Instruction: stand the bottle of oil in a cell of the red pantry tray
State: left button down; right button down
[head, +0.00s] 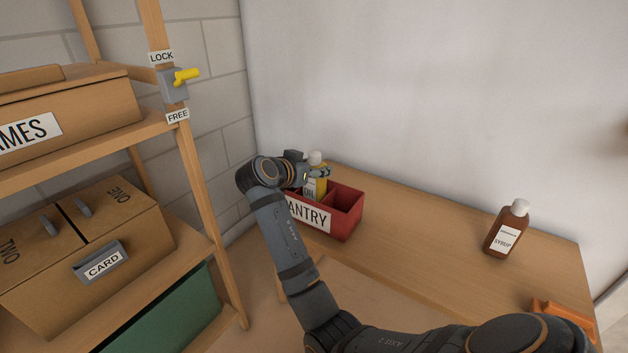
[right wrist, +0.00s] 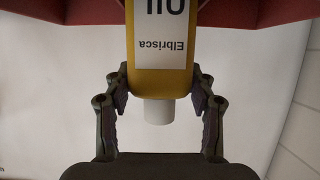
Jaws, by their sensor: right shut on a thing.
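The bottle of oil (head: 320,186) is yellow with a white cap and a white label, and looks upright. My right gripper (head: 318,174) is shut on it near its upper part. In the right wrist view the bottle (right wrist: 163,80) sits between the two fingers (right wrist: 160,98), its cap toward the palm. The red pantry tray (head: 349,217) stands on the wooden table, and the bottle is at its left part. The bottle's lower end is hidden by the tray, so I cannot tell whether it rests on the cell floor. My left gripper is out of view.
A brown syrup bottle (head: 506,230) stands on the right of the table (head: 420,225). An orange object (head: 562,312) lies near the right front edge. A wooden shelf with boxes (head: 85,250) and a yellow lock lever (head: 186,76) is at left. The wall is close behind the table.

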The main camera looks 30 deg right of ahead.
notch_tip(320, 180, down, 3)
jog(key=shift+f+b, duration=0.1)
jog(key=shift+b, duration=0.35)
jog(key=shift+c, duration=2.2)
grip_release()
